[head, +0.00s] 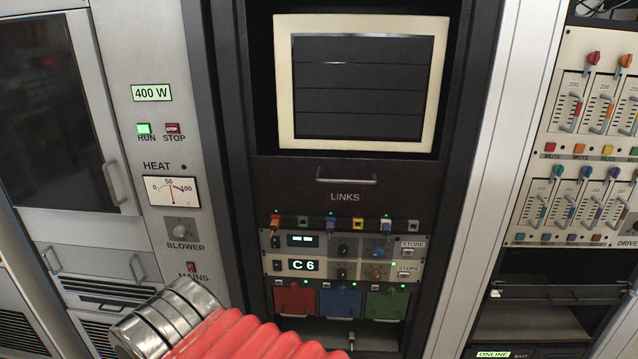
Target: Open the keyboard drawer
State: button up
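A dark drawer front (300,180) with a pale bar handle (346,178) sits right under the framed screen (358,88) in the middle rack. It looks shut and flush with the rack. The word LINKS is printed below its handle. No keyboard shows, so I cannot confirm that this is the keyboard drawer. My arm's red bellows and ringed metal part show at the bottom, left of the middle, low in front of the racks. My gripper is not in view.
Below the drawer are coloured link plugs (331,222), two display units (304,265) and red, blue and green modules (341,302). The left rack has a meter (171,191) and a door handle (115,183). The right rack has fader panels (570,205) above a dark shelf (560,293).

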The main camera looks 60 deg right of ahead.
aim_at(362, 170)
jog(key=u, duration=0.8)
jog(key=k, duration=0.95)
jog(key=z, duration=1.05)
jog(key=i, duration=0.5)
jog(key=z, duration=0.1)
